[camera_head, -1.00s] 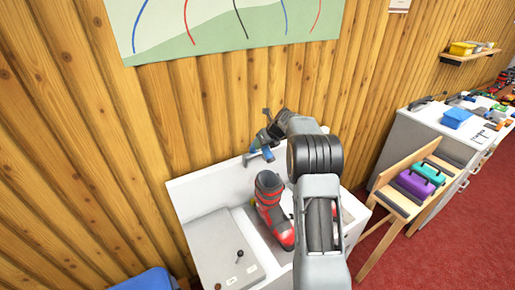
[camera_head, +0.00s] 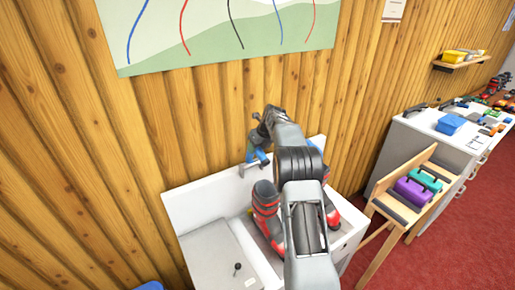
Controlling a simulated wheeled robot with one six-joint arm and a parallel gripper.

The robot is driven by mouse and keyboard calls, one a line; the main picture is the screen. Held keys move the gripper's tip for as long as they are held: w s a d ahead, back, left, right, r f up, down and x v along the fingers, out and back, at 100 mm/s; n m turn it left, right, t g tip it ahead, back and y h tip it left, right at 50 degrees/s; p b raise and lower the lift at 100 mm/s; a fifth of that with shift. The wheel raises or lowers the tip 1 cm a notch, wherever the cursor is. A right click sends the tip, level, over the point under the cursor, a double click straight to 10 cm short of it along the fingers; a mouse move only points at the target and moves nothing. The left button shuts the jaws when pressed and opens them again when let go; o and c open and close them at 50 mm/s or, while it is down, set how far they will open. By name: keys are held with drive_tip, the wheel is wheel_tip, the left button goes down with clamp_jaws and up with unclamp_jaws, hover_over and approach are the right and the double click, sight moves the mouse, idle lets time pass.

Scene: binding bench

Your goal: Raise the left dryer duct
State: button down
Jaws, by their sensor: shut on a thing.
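The boot dryer is a white bench unit (camera_head: 195,205) with a raised back panel against the wood wall. The left dryer duct (camera_head: 256,158) is a small blue piece at the panel's top edge, behind the left boot. My gripper (camera_head: 255,146) reaches down to it and is shut on it; the exact contact is small and partly hidden. Another blue piece (camera_head: 316,147), probably the right duct, shows beside my arm. A red and grey ski boot (camera_head: 266,203) stands on the unit, left of my arm. A second red boot (camera_head: 331,213) is partly hidden behind my arm.
A black-knobbed lever (camera_head: 237,268) stands up from the unit's flat left part. A wooden rack (camera_head: 376,225) with purple and teal cases stands to the right, before a white counter (camera_head: 425,150). Red carpet lies open at the right.

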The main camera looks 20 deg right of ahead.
drive_tip(key=c, duration=0.7)
unclamp_jaws()
drive_tip(key=shift+a, duration=0.35)
drive_tip(key=shift+c, duration=0.2)
drive_tip(key=shift+d, duration=0.2)
drive_tip(key=shift+s+d+r, duration=0.1)
drive_tip(key=shift+d+r, duration=0.05)
drive_tip(key=shift+r, duration=0.15)
drive_tip(key=b+v, duration=0.1)
drive_tip(key=v, duration=1.2)
